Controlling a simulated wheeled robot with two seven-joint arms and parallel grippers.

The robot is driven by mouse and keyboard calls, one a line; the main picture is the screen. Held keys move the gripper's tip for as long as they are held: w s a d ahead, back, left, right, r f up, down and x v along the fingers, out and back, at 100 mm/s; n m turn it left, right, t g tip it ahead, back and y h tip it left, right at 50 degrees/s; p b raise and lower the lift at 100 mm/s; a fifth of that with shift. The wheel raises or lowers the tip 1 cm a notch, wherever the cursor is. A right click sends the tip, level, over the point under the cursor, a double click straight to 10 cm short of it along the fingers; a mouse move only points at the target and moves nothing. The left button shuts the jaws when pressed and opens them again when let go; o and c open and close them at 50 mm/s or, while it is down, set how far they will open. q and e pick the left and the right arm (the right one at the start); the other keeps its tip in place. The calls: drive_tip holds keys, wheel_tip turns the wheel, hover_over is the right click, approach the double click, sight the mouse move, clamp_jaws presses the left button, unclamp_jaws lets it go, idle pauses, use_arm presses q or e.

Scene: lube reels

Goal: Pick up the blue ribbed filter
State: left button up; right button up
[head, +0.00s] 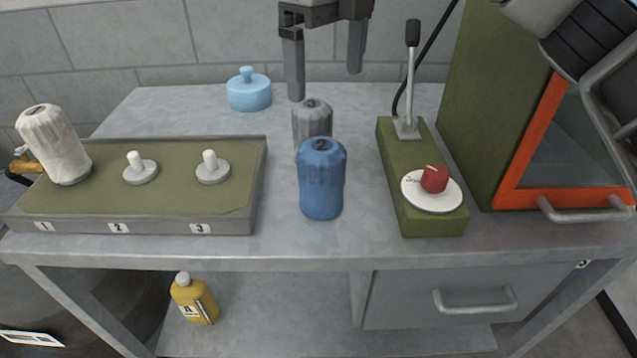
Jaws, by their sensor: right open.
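The blue ribbed filter (321,180) stands upright near the front middle of the metal table, with a dark "2" on its top. A grey ribbed filter (311,118) stands right behind it and is partly hidden by it. My right gripper (325,82) hangs at the top middle, above and behind both filters. Its two fingers point down and are spread apart, with nothing between them. My left gripper does not show.
A green tray (90,200) with numbered posts holds a white filter (54,145) at left. A light blue lidded pot (249,91) stands behind. At right are a green lever base (424,200) with a red knob (434,179) and a green cabinet with an orange-framed door (530,196).

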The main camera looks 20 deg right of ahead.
sight(321, 145)
wheel_tip(321, 145, down, 10)
drive_tip(key=shift+d+r+p, duration=0.1)
drive_tip(key=shift+p, duration=0.2)
drive_tip(key=f, duration=0.2)
drive_tip(key=a+f+p, duration=0.1)
drive_tip(key=f, duration=0.1)
drive_tip(key=shift+f, duration=0.35)
drive_tip(key=shift+d+f, duration=0.1)
drive_tip(key=shift+f, duration=0.45)
drive_tip(key=c, duration=1.4)
drive_tip(key=shift+w+r, duration=0.1)
drive_tip(key=shift+c, duration=0.5)
drive_tip(key=shift+r, duration=0.1)
